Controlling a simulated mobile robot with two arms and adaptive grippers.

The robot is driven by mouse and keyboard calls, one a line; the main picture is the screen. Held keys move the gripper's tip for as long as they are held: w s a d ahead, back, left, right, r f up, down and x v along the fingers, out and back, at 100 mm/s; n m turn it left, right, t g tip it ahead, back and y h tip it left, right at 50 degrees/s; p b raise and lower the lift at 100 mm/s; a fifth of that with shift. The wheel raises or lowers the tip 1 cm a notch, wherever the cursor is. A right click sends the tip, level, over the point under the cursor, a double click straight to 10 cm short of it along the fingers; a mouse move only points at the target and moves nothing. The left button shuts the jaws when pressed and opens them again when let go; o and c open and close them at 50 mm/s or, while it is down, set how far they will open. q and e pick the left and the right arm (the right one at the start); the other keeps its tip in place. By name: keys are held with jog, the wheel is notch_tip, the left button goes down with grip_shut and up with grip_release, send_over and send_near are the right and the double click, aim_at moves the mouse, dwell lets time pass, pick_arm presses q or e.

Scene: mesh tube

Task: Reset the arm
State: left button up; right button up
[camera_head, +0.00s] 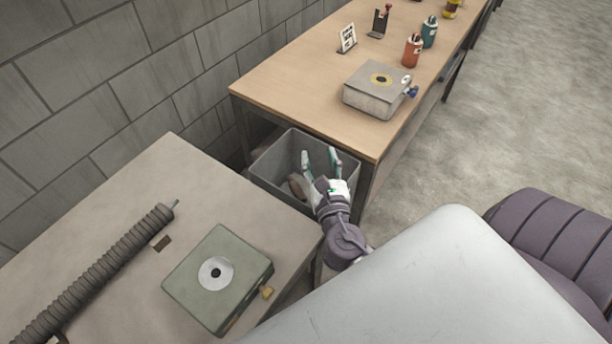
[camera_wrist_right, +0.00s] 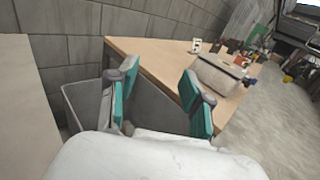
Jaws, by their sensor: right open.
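My right gripper (camera_head: 320,160) is open and empty in the head view, its two fingers apart. It is over the grey bin (camera_head: 262,167) that stands between the two tables. In the right wrist view the gripper's teal-padded fingers (camera_wrist_right: 160,95) also show spread apart, with nothing between them. The right arm reaches in from the lower right of the head view. My left gripper is not in view.
A grey-green box (camera_head: 240,262) and a ribbed mesh tube (camera_head: 100,265) lie on the near table (camera_head: 150,200). The wooden table (camera_head: 290,75) behind bears a grey box (camera_head: 372,98), a red bottle (camera_head: 412,50) and a teal bottle (camera_head: 430,32). Open floor (camera_head: 510,120) lies right.

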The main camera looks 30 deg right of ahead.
jog(key=shift+v, duration=1.9)
